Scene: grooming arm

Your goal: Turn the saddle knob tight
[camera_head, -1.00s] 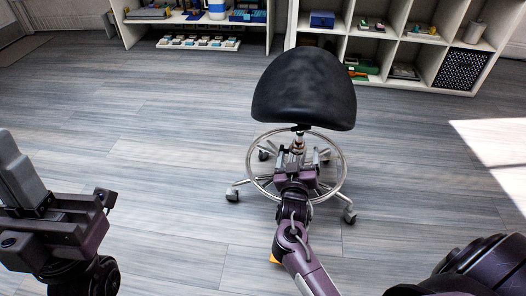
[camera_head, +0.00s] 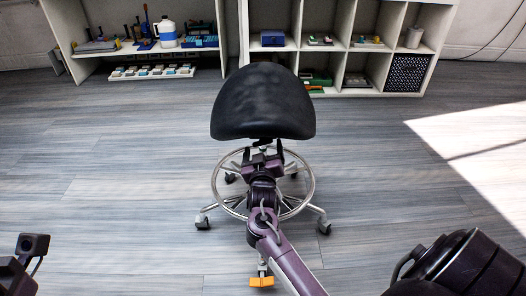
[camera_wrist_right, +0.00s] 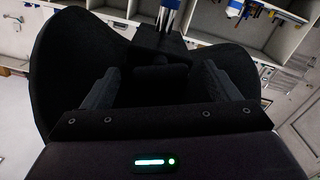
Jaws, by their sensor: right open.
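The saddle stool has a black seat (camera_head: 263,103), a chrome foot ring and a star base on casters. My right gripper (camera_head: 264,151) is open just below the seat's near edge, in front of the stool's post. In the right wrist view its two grey fingers (camera_wrist_right: 160,88) stand apart under the black seat underside (camera_wrist_right: 60,75). A dark rounded piece, which looks like the saddle knob (camera_wrist_right: 162,76), sits between them. I cannot tell whether the fingers touch it. In the head view the knob is hidden. Only a piece of my left wrist shows at the lower left corner.
White shelves (camera_head: 232,40) with bottles, boxes and trays stand along the back wall. An orange-tipped lever (camera_head: 262,281) shows below my right arm, near the stool's base. The grey wood floor is clear on both sides of the stool.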

